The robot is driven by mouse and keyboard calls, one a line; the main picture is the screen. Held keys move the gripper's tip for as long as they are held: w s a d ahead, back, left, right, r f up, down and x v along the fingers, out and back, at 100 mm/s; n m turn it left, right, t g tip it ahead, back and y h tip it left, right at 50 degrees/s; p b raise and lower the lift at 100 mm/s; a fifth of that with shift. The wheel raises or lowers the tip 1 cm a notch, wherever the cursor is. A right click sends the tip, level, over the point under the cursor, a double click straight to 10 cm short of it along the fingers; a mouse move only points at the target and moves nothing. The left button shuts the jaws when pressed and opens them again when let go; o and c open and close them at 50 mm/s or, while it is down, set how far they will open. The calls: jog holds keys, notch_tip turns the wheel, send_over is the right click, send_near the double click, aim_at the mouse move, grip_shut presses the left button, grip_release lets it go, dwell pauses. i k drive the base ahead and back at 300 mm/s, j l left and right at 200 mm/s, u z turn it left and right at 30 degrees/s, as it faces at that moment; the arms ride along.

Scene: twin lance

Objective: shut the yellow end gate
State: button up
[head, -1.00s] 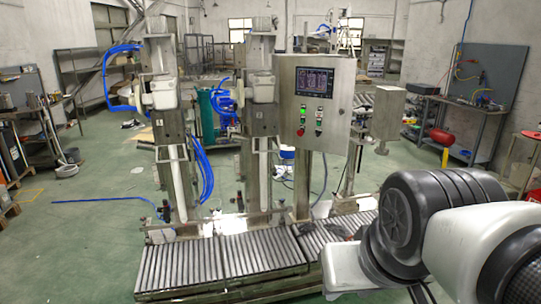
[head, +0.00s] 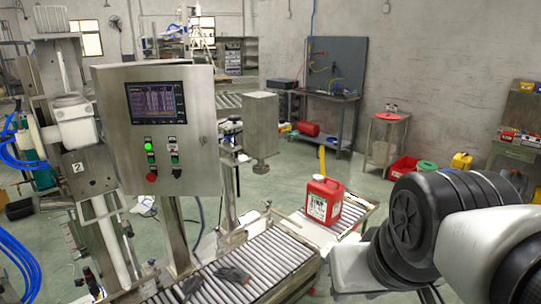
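A narrow yellow upright piece (head: 322,160), which looks like the end gate, stands just behind a red jug. Its lower part is hidden by the jug, and I cannot tell whether it is open or shut. The red jug (head: 323,201), with a white label and a red cap, stands upright on the far right part of the roller conveyor (head: 262,262). My arm's dark and white links fill the lower right of the head view. My gripper is not visible.
A steel control cabinet (head: 160,130) with a screen stands left of the conveyor. Dark gloves (head: 233,275) lie on the near rollers. Behind are a workbench (head: 318,97), a red-topped stand (head: 388,140) and red and yellow containers. Green floor is open between conveyor and bench.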

aim_at(322, 150)
jog(key=i+l+z, duration=0.1)
jog(key=i+z, duration=0.65)
jog(key=i+j+z, duration=0.15)
jog(key=i+z, duration=0.45)
jog(key=i, duration=0.55)
jog(key=i+z, duration=0.25)
jog(key=i, duration=2.1)
jog(key=i+u, duration=0.1)
jog(key=i, duration=1.5)
jog(key=i+u, duration=0.5)
jog(key=i, duration=0.15)
jog(key=i+l+u, duration=0.15)
jog(key=i+u, duration=0.35)
jog(key=i+j+u, duration=0.1)
jog(key=i+u, duration=0.7)
jog(key=i+l+u, duration=0.2)
jog(key=i+u, duration=0.15)
jog(key=i+j+u, duration=0.1)
jog(key=i+u, duration=0.25)
jog(key=i, duration=0.4)
jog(key=i+l+u, duration=0.1)
jog(key=i+u, duration=0.3)
jog(key=i, duration=0.35)
jog(key=i+u, duration=0.3)
jog(key=i+l+u, duration=0.35)
jog(key=i, duration=0.15)
jog(key=i+l+u, duration=0.15)
jog(key=i+u, duration=0.15)
jog(key=i, duration=0.1)
